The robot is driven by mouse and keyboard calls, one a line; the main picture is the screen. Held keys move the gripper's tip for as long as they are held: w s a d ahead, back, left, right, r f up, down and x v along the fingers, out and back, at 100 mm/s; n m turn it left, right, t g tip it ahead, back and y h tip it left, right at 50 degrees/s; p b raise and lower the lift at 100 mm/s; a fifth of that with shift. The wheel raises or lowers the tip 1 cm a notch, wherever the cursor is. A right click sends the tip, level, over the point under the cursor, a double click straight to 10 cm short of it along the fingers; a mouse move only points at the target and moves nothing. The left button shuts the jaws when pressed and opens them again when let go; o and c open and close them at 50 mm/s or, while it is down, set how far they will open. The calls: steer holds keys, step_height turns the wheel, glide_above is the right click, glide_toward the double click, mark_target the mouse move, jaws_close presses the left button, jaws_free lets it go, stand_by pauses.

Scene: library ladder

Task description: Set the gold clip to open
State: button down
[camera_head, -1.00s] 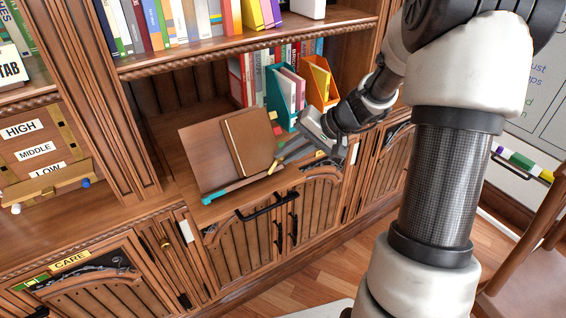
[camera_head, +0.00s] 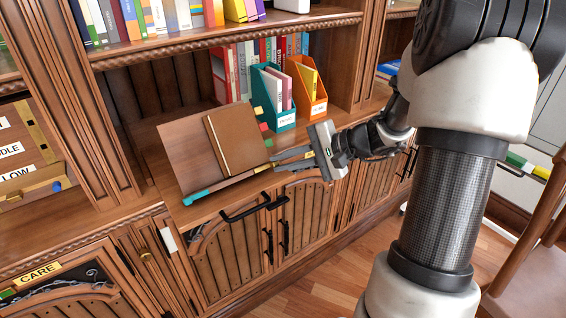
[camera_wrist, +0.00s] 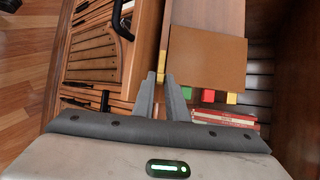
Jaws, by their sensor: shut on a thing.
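A slanted wooden book stand (camera_head: 180,150) holds a closed brown book (camera_head: 237,138) on the cabinet shelf. A ledge with a teal end (camera_head: 196,196) runs along its lower front. The small gold clip (camera_head: 262,168) is at the right end of this ledge. My gripper (camera_head: 272,161) reaches in from the right, fingers low beside the book's lower right corner. In the wrist view the gold clip (camera_wrist: 160,77) shows between the fingertips (camera_wrist: 161,84), which are shut on it. The fingers partly hide it, and I cannot tell its exact position.
Teal (camera_head: 273,96) and orange (camera_head: 307,88) file holders stand behind the stand. Coloured tabs (camera_wrist: 220,97) stick out beside the book. A black handle (camera_head: 247,208) projects from the cabinet front below. A chair (camera_head: 530,225) is at the right.

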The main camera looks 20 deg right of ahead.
stand_by(0.4)
steer(key=c, duration=1.8)
jaws_free()
steer(key=shift+o, duration=0.2)
